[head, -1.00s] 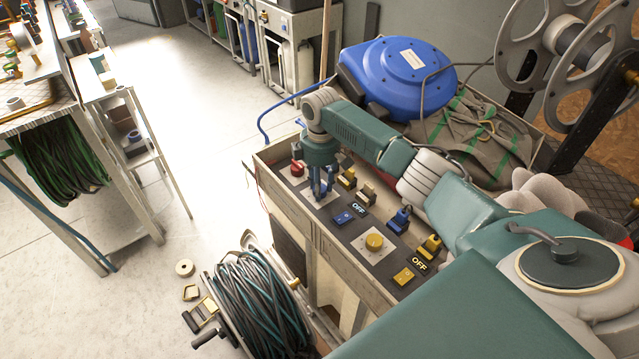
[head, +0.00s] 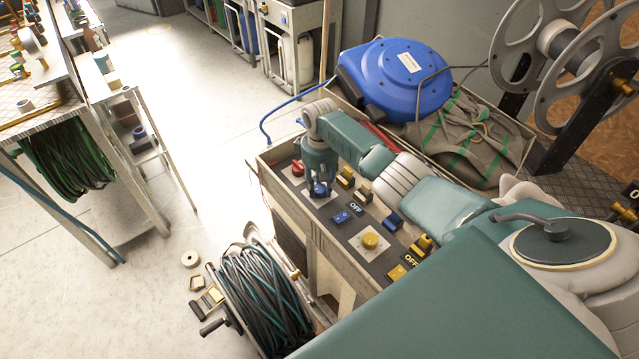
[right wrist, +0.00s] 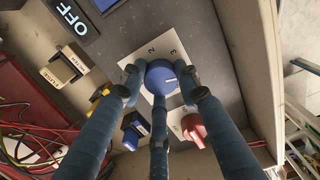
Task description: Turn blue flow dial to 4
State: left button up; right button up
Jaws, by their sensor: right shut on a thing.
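The blue flow dial (head: 320,190) sits on a pale plate at the far end of the control panel. In the right wrist view the blue dial (right wrist: 160,76) is a round knob with a short pale mark, and the numerals 2 and 3 show on its plate (right wrist: 152,53). My right gripper (head: 318,184) reaches down over the dial from above. Its three fingers stand around the knob in the right wrist view (right wrist: 161,92), shut on it. The fingers and knob hide the plate's other numerals. My left gripper is not in view.
A red knob (head: 298,168) is close beside the dial. A blue hose reel (head: 397,78) stands behind. A wound hose (head: 262,300) is in front of the cabinet.

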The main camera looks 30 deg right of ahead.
aim_at(322, 190)
jog(key=shift+s+d+f+m, duration=0.1)
jog(key=shift+s+f+m, duration=0.2)
jog(key=shift+s+m, duration=0.15)
jog(key=o, duration=1.1)
jog(key=shift+r, duration=0.25)
jog(key=shift+w+r, duration=0.25)
jog(key=shift+r, duration=0.2)
jog(key=r, duration=1.1)
jog(key=shift+s, duration=0.25)
